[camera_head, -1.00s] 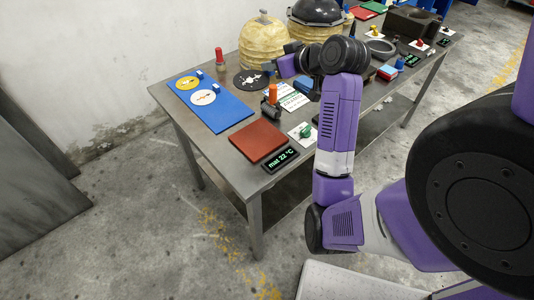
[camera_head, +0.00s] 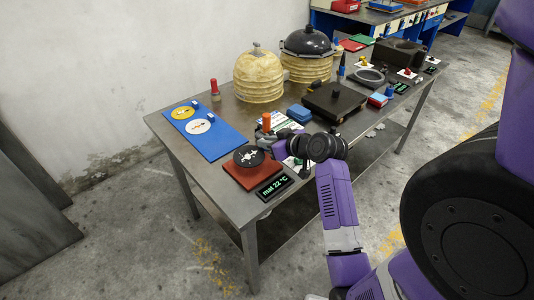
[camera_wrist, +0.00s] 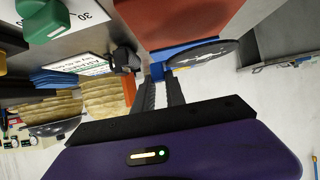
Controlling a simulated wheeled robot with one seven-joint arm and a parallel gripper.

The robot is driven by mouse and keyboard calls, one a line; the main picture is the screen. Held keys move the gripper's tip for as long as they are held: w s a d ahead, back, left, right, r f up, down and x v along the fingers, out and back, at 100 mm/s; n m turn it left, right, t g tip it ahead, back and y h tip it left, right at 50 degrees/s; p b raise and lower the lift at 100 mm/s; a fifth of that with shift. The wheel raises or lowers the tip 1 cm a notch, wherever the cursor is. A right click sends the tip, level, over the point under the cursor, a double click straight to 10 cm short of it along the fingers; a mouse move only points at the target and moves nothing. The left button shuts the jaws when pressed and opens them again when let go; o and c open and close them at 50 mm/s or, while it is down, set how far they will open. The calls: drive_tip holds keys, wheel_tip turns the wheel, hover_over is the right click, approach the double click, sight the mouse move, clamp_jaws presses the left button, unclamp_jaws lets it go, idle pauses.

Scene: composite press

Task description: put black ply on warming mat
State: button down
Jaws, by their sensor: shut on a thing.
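The black ply (camera_head: 249,155), a round dark disc with a white pattern, is over the brick-red warming mat (camera_head: 244,180) in the head view. My gripper (camera_head: 268,149) comes in from the right and is shut on the ply's edge. In the wrist view the ply (camera_wrist: 205,53) shows nearly edge-on at the fingertips of my gripper (camera_wrist: 164,73). The red mat (camera_wrist: 185,18) fills the top there, and the ply looks held a little above it. The exact gap is hard to tell.
A display (camera_head: 274,187) reading "mat 22 °C" lies at the mat's front right. A blue board (camera_head: 207,138) with yellow and white discs lies behind left. An orange-topped tool (camera_head: 266,122) stands close behind my gripper. Ribbed yellow stacks (camera_head: 258,78) stand at the back.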

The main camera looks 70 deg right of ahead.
sight(267, 160)
drive_tip(key=shift+f, duration=2.25)
drive_tip(key=shift+f, duration=0.15)
drive_tip(key=c, duration=1.4)
unclamp_jaws()
